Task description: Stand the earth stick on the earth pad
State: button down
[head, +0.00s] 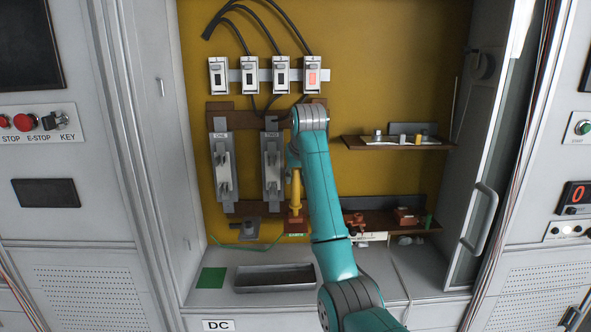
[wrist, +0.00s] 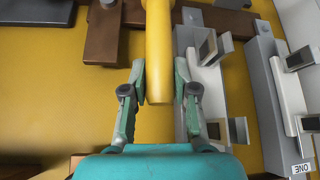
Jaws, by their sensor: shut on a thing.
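The earth stick (head: 296,190) is a yellow rod, upright in front of the mustard back panel. Its wider yellow lower part is at a red-brown block (head: 295,222); I cannot tell whether it rests in it. In the wrist view the yellow rod (wrist: 158,50) runs between the fingers and out of the top edge. My gripper (wrist: 158,88) is shut on the stick near one end. In the head view the gripper is mostly hidden by my teal arm. A flat green square, which I take as the earth pad (head: 211,278), lies bare on the counter at left.
A dark metal tray (head: 275,289) lies on the counter right of the green square. Two grey switch units (head: 223,165) hang on the panel. Shelves with small parts (head: 398,145) are at right. A cabinet door (head: 492,160) stands open at right. A green wire (head: 240,247) crosses the back.

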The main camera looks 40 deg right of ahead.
jog(key=shift+f, duration=0.75)
dwell(0.8)
jog(key=shift+c, duration=1.7)
grip_release()
jog(key=shift+f, duration=0.1)
jog(key=shift+r, duration=0.2)
